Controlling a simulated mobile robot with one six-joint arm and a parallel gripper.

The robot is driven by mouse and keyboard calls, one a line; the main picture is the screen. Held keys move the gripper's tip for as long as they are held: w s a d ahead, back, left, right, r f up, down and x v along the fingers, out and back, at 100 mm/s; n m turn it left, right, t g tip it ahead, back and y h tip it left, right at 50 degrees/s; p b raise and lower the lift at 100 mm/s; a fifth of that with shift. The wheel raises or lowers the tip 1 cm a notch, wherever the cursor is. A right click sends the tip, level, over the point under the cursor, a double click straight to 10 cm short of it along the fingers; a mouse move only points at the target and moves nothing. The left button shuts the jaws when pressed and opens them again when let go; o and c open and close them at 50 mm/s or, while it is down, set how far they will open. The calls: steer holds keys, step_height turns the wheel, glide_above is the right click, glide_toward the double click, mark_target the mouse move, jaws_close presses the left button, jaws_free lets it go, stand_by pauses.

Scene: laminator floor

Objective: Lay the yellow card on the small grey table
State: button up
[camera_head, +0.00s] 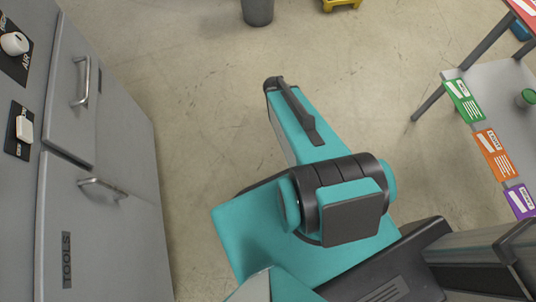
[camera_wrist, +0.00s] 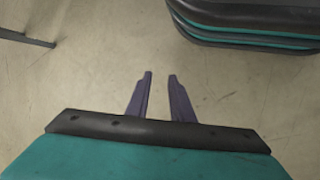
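No yellow card shows in either view. A grey surface (camera_head: 500,82) at the right of the head view has green, orange and purple labels along its edge; I cannot tell whether it is the small grey table. My gripper (camera_wrist: 160,77) shows in the wrist view with its two dark fingers apart.
Grey cabinets (camera_head: 120,140) with handles and a TOOLS label stand at the left. A dark bin (camera_head: 258,11) and a yellow object (camera_head: 341,4), cut off by the frame, are at the top. A red surface (camera_head: 524,10) is at top right. The middle floor is clear.

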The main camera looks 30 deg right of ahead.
steer(key=s+a+f+y, duration=0.1)
steer(key=s+a+f, duration=0.1)
steer(key=a, duration=0.3)
steer(key=s+a+f+y, duration=0.1)
steer(key=s+a+f, duration=0.1)
steer(key=a, duration=0.4)
steer(key=s+a+f+n+y, duration=0.1)
steer(key=s+a+f, duration=0.2)
steer(key=a, duration=0.3)
steer(key=shift+s+a+g, duration=0.25)
steer(key=shift+s+g, duration=0.05)
steer(key=shift+s, duration=0.2)
steer(key=shift+r, duration=0.1)
step_height(320, 180, up, 14)
steer(key=s+p, duration=0.1)
steer(key=p, duration=1.2)
steer(key=shift+s+a+g+y, duration=0.2)
steer(key=shift+s+g+y, duration=0.1)
steer(key=shift+g, duration=0.1)
steer(key=shift+o, duration=1.3)
